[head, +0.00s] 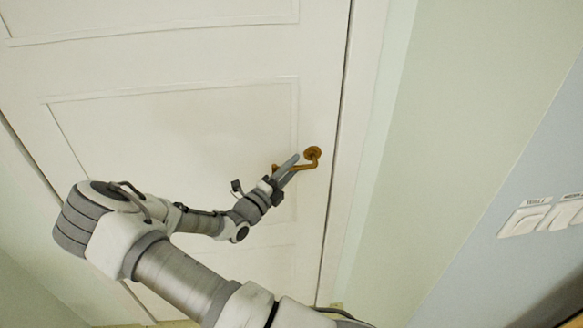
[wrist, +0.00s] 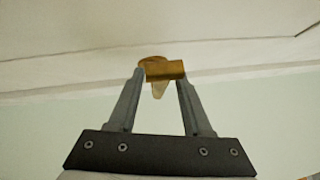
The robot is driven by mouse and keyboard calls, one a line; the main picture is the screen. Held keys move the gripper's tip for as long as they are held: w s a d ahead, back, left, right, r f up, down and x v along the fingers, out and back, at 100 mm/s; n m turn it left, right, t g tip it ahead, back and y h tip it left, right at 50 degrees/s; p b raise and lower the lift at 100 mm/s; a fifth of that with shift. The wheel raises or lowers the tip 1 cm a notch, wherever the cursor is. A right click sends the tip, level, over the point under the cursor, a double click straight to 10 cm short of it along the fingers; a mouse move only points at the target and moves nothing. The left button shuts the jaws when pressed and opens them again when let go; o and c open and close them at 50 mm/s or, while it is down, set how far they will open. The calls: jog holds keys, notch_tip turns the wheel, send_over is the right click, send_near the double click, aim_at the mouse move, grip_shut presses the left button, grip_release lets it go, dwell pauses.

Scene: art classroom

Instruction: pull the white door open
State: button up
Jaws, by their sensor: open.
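The white door (head: 190,130) fills much of the head view, with raised panels, and looks closed in its frame. Its brass lever handle (head: 313,155) sits near the right edge of the door. My gripper (head: 292,168) is at the handle, with its fingers over the lever. In the wrist view my gripper (wrist: 160,75) is open, and the brass handle (wrist: 165,70) shows at and between the fingertips. I cannot tell whether either finger touches it. The fingers hide part of the lever in the head view.
The door frame (head: 365,130) runs along the door's right edge. A pale wall (head: 450,120) lies right of it, with white switch plates (head: 525,218) farther right. My arm reaches across the lower part of the door.

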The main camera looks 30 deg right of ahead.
grip_shut()
dwell(1.4)
